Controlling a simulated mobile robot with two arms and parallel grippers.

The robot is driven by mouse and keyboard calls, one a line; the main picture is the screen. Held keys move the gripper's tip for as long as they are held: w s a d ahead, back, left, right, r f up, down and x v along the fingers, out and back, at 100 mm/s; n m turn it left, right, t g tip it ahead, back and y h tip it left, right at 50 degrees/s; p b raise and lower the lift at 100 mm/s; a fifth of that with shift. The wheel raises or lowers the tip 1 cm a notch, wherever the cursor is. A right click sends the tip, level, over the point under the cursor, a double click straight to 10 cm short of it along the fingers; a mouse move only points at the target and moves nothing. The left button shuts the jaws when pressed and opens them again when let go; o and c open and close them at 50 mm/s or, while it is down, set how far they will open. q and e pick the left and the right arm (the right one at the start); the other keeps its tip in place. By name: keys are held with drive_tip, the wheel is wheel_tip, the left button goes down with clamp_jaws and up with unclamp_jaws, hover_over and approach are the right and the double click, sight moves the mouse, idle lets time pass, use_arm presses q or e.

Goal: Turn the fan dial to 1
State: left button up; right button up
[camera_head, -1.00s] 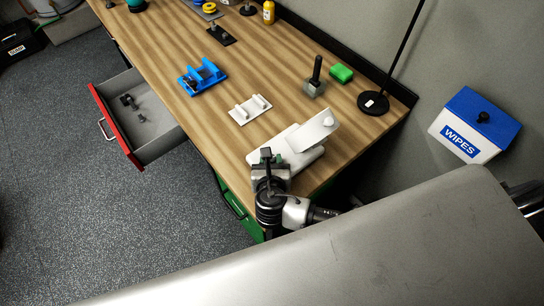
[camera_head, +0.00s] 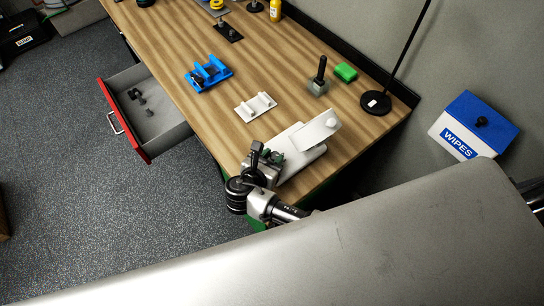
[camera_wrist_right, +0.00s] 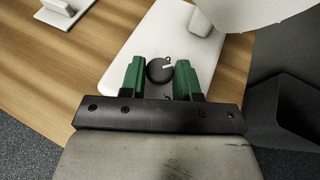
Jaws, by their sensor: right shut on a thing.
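The white fan stands at the near right corner of the wooden bench, with its base (camera_head: 305,157) flat on the top and a white head (camera_head: 316,130) raised over it. In the right wrist view the fan's base (camera_wrist_right: 150,38) carries a round black dial (camera_wrist_right: 158,71) with a pale mark pointing right; no numbers are readable. My right gripper (camera_wrist_right: 164,74) has its green fingers on both sides of the dial, shut on it. In the head view the right gripper (camera_head: 275,157) is at the base's left end, and the dial is hidden. My left gripper is not in view.
On the bench are a white holder (camera_head: 255,106), a blue holder (camera_head: 207,74), a grey block with a black handle (camera_head: 319,78), a green block (camera_head: 346,72) and a black lamp base (camera_head: 375,103). An open red-fronted drawer (camera_head: 124,121) sticks out left. A wipes box (camera_head: 470,128) is on the wall.

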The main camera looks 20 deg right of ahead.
drive_tip(key=o, duration=0.9)
drive_tip(key=shift+c, duration=0.2)
drive_tip(key=b+v, duration=0.1)
drive_tip(key=v, duration=0.9)
drive_tip(key=shift+s+a+b, duration=0.25)
drive_tip(key=shift+b, duration=0.15)
drive_tip(key=shift+d, duration=0.1)
